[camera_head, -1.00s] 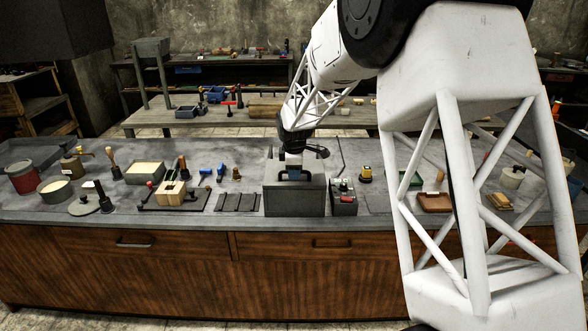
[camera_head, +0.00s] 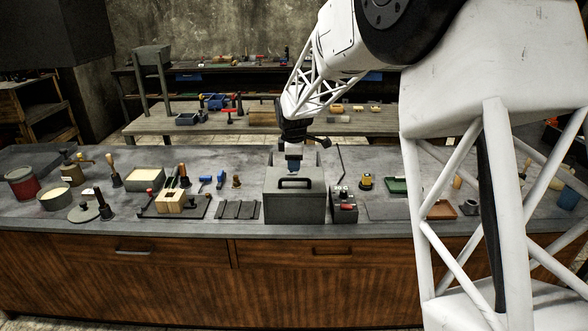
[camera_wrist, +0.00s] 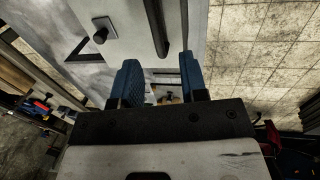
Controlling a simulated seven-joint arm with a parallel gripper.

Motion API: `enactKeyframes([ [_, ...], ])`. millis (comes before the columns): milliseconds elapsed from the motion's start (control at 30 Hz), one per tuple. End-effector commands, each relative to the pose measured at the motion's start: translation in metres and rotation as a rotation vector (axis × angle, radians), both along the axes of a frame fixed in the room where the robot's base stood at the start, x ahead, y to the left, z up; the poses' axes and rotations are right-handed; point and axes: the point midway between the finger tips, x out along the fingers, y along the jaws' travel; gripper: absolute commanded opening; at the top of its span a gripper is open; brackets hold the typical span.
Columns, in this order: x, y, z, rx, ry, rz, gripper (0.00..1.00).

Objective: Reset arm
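My gripper (camera_head: 293,166) is just above and behind the black handle of a grey box (camera_head: 294,208) on the workbench. In the wrist view my gripper (camera_wrist: 160,75) shows two blue fingers standing apart. I see nothing held between them; a small part of the scene shows through the gap. Whether the fingers touch the box cannot be told. My white arm (camera_head: 505,60) reaches in from the right and hides part of the right side of the bench.
The grey workbench (camera_head: 235,228) carries a control box (camera_head: 343,206) with a lever right of the grey box. Wooden blocks (camera_head: 170,201), small blue tools (camera_head: 205,180) and a sand-filled frame (camera_head: 145,177) lie to the left. A second table (camera_head: 160,121) stands behind.

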Motion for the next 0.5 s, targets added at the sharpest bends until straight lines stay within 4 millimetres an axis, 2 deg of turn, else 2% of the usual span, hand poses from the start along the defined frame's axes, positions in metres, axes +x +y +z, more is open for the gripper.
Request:
enactKeyframes([
  [133,-0.0018,0.0000,0.0076,0.000,0.001,0.000,0.40],
  [500,-0.0022,-0.0002,0.0091,0.000,0.001,0.000,0.40],
])
